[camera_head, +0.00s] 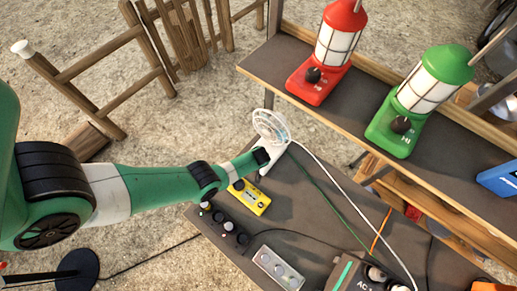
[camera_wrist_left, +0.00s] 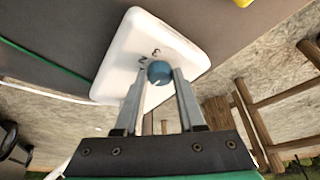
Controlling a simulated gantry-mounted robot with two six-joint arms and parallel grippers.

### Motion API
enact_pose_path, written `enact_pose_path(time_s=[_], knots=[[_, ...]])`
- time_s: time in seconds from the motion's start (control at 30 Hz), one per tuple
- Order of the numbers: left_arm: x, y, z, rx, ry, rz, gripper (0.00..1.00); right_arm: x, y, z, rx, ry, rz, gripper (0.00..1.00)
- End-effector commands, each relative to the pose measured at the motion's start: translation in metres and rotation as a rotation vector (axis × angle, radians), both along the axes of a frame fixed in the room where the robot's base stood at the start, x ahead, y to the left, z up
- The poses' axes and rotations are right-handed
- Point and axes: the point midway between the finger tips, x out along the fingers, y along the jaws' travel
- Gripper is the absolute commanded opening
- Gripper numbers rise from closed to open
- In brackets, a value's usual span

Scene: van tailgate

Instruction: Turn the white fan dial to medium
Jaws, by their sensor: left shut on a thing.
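The white fan (camera_head: 271,126) stands near the back left corner of the dark table, and its base is partly hidden by my left arm. In the left wrist view its white base (camera_wrist_left: 118,60) fills the upper middle, with a round blue dial (camera_wrist_left: 160,70) on it. Small dark marks are printed beside the dial; its exact setting is hard to read. My left gripper (camera_wrist_left: 158,80) has one finger on each side of the dial and is shut on it. In the head view the left gripper (camera_head: 262,157) is at the fan base. My right gripper is not in view.
A yellow box (camera_head: 251,198) and a dark knob panel (camera_head: 224,229) lie near my left forearm. A grey box (camera_head: 275,267) is at the front. Red (camera_head: 318,84) and green (camera_head: 394,129) lanterns stand on the shelf. White, green and orange cords cross the table.

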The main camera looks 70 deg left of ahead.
Motion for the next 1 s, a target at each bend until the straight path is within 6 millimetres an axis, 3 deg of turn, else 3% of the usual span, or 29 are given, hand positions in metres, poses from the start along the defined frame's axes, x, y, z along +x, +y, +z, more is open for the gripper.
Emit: enact_pose_path(time_s=[0.6,1.0], knots=[[-0.005,0.004,0.0,-0.001,-0.002,-0.501,0.0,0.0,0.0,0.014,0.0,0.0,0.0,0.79],[-0.007,0.007,-0.003,-0.002,-0.003,-0.88,0.0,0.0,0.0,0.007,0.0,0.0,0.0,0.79]])
